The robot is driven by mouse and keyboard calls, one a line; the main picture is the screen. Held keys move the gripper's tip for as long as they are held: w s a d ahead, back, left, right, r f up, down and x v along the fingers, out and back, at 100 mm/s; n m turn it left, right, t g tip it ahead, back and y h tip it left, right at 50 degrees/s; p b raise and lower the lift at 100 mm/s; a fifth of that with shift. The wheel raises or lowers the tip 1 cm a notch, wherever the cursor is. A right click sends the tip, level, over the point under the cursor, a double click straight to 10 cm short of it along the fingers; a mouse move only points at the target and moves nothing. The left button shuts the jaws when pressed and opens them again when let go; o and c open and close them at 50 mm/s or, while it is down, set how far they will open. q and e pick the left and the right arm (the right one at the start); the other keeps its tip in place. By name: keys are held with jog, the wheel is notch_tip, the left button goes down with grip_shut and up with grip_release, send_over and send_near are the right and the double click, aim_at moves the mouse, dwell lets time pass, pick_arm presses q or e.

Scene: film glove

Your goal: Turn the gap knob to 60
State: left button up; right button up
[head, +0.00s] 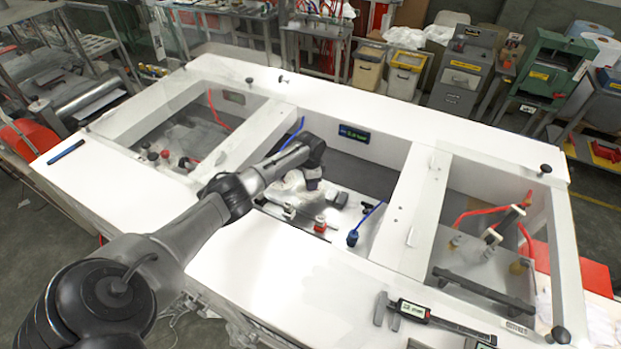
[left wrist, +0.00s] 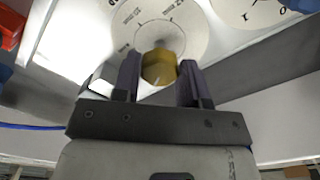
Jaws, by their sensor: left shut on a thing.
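A brass-coloured hexagonal knob (left wrist: 158,68) stands at the middle of a white round dial plate (left wrist: 118,26) with printed marks, in the left wrist view. The marks are too small and blurred to read. A pale line shows on the knob's near face. My left gripper (left wrist: 160,74) has its two dark fingers on either side of the knob and is shut on it. In the head view my left gripper (head: 313,180) is down in the middle bay of the white cabinet, and the knob is hidden there. My right gripper is not in view.
A second dial (left wrist: 248,12) lies to the right in the left wrist view. A small lit display (head: 354,134) is on the bay's back wall. A red knob (head: 320,224) and a blue knob (head: 352,238) stand nearby. A caliper (head: 425,314) lies on the front ledge.

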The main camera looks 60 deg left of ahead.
pick_arm(q)
jog(key=shift+n, duration=0.3)
dwell(0.4)
jog(key=o, duration=0.9)
jog(key=shift+r, duration=0.5)
notch_tip(320, 180, up, 13)
jog(key=shift+f+b, duration=0.1)
jog(key=shift+b, duration=0.45)
